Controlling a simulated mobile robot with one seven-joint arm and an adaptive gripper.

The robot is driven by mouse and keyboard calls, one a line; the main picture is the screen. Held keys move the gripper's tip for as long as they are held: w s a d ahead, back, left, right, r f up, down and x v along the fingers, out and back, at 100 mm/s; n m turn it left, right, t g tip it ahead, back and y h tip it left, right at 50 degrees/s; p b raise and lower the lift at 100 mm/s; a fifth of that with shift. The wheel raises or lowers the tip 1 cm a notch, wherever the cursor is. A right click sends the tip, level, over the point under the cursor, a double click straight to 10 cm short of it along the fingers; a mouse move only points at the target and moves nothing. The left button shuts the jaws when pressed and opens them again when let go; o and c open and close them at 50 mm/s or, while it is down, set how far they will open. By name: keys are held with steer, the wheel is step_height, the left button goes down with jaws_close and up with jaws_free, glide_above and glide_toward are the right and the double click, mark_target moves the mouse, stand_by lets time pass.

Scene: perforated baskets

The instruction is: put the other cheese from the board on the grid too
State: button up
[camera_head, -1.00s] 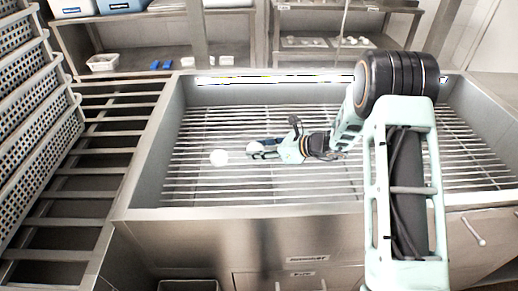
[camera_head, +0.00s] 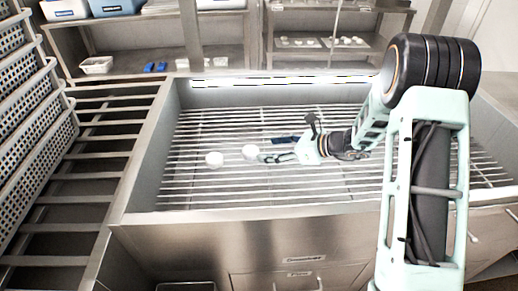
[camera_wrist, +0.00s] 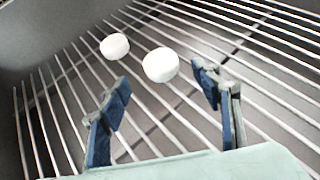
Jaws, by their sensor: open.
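Two white round cheeses lie on the metal grid (camera_head: 200,190) of the sink-like basin. The left cheese (camera_head: 214,159) and the right cheese (camera_head: 250,152) are a small gap apart. My gripper (camera_head: 274,149) is open and empty, low over the grid just right of the right cheese, with its fingers pointing left. In the wrist view the right cheese (camera_wrist: 160,65) sits ahead of the open fingertips (camera_wrist: 162,80), clear of them, and the left cheese (camera_wrist: 115,46) lies farther off. I cannot make out the board for certain.
Small white pieces on trays (camera_head: 345,42) stand on the back right shelf. Stacked perforated baskets (camera_head: 30,110) stand at the left beside a slatted rack (camera_head: 80,200). The basin's front wall (camera_head: 230,215) rises around the grid. The grid left of the cheeses is free.

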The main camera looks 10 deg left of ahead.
steer(key=shift+v, duration=2.3)
